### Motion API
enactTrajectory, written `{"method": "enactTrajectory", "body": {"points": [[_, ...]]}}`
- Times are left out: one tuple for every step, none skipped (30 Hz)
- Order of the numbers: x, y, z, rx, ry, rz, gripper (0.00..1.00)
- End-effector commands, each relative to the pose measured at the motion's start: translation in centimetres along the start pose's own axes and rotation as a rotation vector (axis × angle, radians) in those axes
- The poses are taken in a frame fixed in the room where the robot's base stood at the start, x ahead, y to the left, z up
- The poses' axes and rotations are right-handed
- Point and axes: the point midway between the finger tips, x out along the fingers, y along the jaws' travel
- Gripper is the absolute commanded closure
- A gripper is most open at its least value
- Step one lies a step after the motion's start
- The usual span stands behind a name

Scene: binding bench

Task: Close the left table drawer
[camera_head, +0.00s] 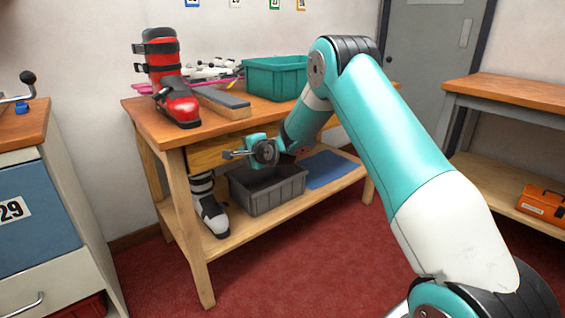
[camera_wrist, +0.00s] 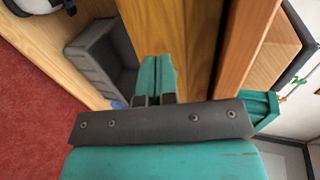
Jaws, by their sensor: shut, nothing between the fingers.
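The wooden table (camera_head: 150,118) has a drawer front (camera_head: 207,157) under the left part of its top. In the wrist view the wooden panel below the table edge (camera_wrist: 190,35) looks like this drawer front. How far the drawer stands out, if at all, I cannot tell. My gripper (camera_head: 230,154) is shut and empty, just in front of the drawer front and below the tabletop edge. In the wrist view my gripper (camera_wrist: 154,99) points along the panel; whether it touches is unclear. My gripper and forearm hide the drawer's right part.
A red ski boot (camera_head: 172,80), a long grey-topped block (camera_head: 223,102) and a teal bin (camera_head: 275,78) are on the tabletop. A grey bin (camera_head: 268,194) and a white boot (camera_head: 210,208) stand on the lower shelf. A cabinet (camera_head: 35,205) stands left; red carpet lies in front.

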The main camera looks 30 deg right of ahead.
Motion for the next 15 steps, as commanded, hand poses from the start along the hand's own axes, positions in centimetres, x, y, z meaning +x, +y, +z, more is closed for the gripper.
{"method": "enactTrajectory", "body": {"points": [[-0.9, 0.2, 0.2, 0.002, -0.002, 0.004, 1.0], [-1.7, 0.0, 0.2, 0.002, -0.002, 0.004, 1.0], [-2.7, 0.0, 0.2, 0.001, -0.002, 0.004, 1.0], [-3.5, 0.0, 0.2, 0.003, -0.002, 0.004, 1.0], [-4.3, 0.0, 0.0, 0.002, 0.0, 0.005, 1.0], [-5.3, 0.0, -0.1, 0.004, 0.002, 0.005, 1.0], [-6.0, 0.1, -0.2, 0.004, 0.004, 0.006, 1.0], [-6.7, 0.1, -0.4, 0.005, 0.006, 0.005, 1.0], [-7.5, 0.2, -0.5, 0.006, 0.006, 0.005, 1.0], [-8.0, 0.2, -0.5, 0.005, 0.006, 0.006, 1.0], [-8.5, 0.2, -0.5, 0.006, 0.007, 0.005, 1.0], [-9.1, 0.2, -0.5, 0.005, 0.007, 0.005, 1.0], [-9.5, 0.3, -0.5, 0.005, 0.007, 0.005, 1.0], [-9.8, 0.3, -0.5, 0.005, 0.006, 0.005, 1.0], [-10.2, 0.3, -0.5, 0.004, 0.005, 0.004, 1.0]]}}
